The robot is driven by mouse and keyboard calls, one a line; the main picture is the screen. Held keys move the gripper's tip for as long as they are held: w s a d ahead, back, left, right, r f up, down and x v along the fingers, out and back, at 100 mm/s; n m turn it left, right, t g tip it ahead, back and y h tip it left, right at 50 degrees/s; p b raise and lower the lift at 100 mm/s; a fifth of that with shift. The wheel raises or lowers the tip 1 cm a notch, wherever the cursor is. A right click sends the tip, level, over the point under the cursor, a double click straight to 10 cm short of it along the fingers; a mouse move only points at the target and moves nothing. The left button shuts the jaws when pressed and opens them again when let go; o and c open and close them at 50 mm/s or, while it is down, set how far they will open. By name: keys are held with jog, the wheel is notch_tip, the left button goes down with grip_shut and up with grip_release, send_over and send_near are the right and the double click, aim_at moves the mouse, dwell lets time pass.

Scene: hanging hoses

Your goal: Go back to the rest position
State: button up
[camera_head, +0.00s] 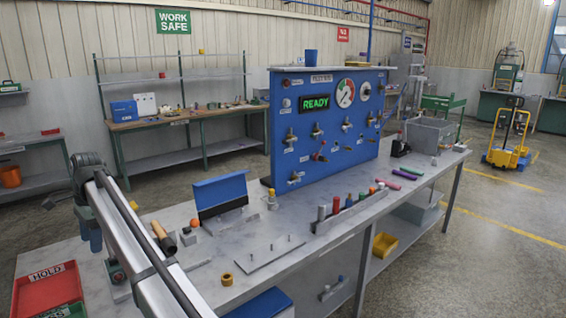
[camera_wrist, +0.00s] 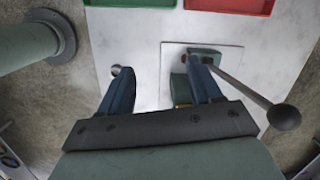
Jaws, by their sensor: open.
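My gripper (camera_wrist: 160,76) is open in the wrist view. Its two dark blue fingers stand apart with nothing held between them. It hangs over the left part of the grey-white bench (camera_wrist: 130,33). A green vise (camera_wrist: 203,62) with a long metal handle ending in a dark ball lies below, partly hidden by the right finger. In the head view the vise (camera_head: 116,271) shows partly beside my arm, at the bench's left end. My arm crosses the lower left of that view. I cannot tell the height of the fingers above the vise.
A red HOLD tray (camera_head: 47,286) sits at the bench's left end. A blue READY panel (camera_head: 325,125) stands at the back. A blue upright plate (camera_head: 220,190), a pegged plate (camera_head: 264,252) and a tool rack (camera_head: 348,212) occupy the middle. Short coloured tubes (camera_head: 404,175) lie farther right.

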jog(key=s+d+f+n+g, duration=0.1)
jog(key=s+d+f, duration=0.2)
jog(key=d+f, duration=1.35)
jog(key=s+d+f+n+g, duration=0.1)
jog(key=s+d+f+n, duration=0.15)
jog(key=d+f, duration=1.45)
jog(key=s+d+f+n+g, duration=0.1)
jog(key=s+d+f, duration=0.3)
jog(key=d+f, duration=1.25)
jog(key=s+d+f+g+h, duration=0.1)
jog(key=s+d+f, duration=0.3)
jog(key=d, duration=0.3)
jog(key=s+d+f, duration=0.4)
jog(key=s+d, duration=0.1)
jog(key=d, duration=0.3)
jog(key=s+d+f+n, duration=0.1)
jog(key=s+d+f, duration=0.2)
jog(key=s, duration=0.4)
jog(key=s+d+f+n+g, duration=0.1)
jog(key=s+d+f, duration=0.3)
jog(key=s+d, duration=0.2)
jog(key=shift+s+d+g+h, duration=0.3)
jog(key=shift+s, duration=0.75)
